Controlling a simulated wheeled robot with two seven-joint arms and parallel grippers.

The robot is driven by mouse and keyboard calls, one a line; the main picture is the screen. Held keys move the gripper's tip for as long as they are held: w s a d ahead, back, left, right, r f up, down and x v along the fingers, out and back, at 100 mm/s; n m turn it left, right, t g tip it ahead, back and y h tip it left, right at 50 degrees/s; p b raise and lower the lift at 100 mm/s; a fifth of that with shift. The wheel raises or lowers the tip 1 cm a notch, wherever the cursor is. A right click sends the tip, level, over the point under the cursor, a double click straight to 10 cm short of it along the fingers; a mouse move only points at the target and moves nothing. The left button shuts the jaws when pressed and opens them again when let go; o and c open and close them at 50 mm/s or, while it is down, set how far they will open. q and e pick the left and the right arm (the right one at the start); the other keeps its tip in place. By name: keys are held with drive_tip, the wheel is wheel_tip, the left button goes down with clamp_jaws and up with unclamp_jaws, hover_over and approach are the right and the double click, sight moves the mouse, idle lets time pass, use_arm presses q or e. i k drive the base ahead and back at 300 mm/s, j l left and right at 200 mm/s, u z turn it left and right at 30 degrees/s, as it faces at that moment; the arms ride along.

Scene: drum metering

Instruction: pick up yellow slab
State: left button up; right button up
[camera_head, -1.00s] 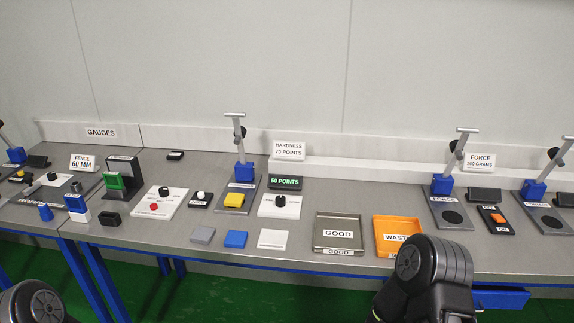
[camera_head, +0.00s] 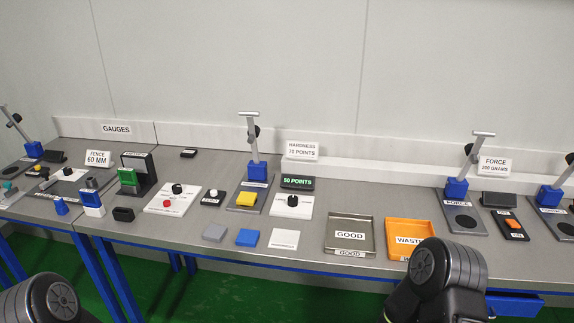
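The yellow slab (camera_head: 246,200) lies on the grey base plate (camera_head: 236,208) of a test stand with a blue column (camera_head: 257,171), in the middle of the bench. Neither gripper's fingers are in view. A dark round joint of my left arm (camera_head: 58,302) shows at the bottom left, and one of my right arm (camera_head: 440,270) at the bottom right. Both are well apart from the slab, on the near side of the bench.
Grey (camera_head: 215,232), blue (camera_head: 247,237) and white (camera_head: 284,239) slabs lie in front of the stand. A GOOD tray (camera_head: 333,220) and an orange WASTE tray (camera_head: 393,225) stand to the right. A white panel with a black knob (camera_head: 305,207) is beside the stand, near a "50 POINTS" display (camera_head: 297,183).

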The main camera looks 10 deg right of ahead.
sight(249, 199)
drive_tip(key=i+j, duration=0.15)
drive_tip(key=j, duration=0.15)
drive_tip(key=i+j, duration=0.15)
drive_tip(key=j, duration=0.2)
drive_tip(key=i+j, duration=0.1)
drive_tip(key=j, duration=0.2)
drive_tip(key=i+j, duration=0.15)
drive_tip(key=j, duration=0.15)
drive_tip(key=z, duration=1.85)
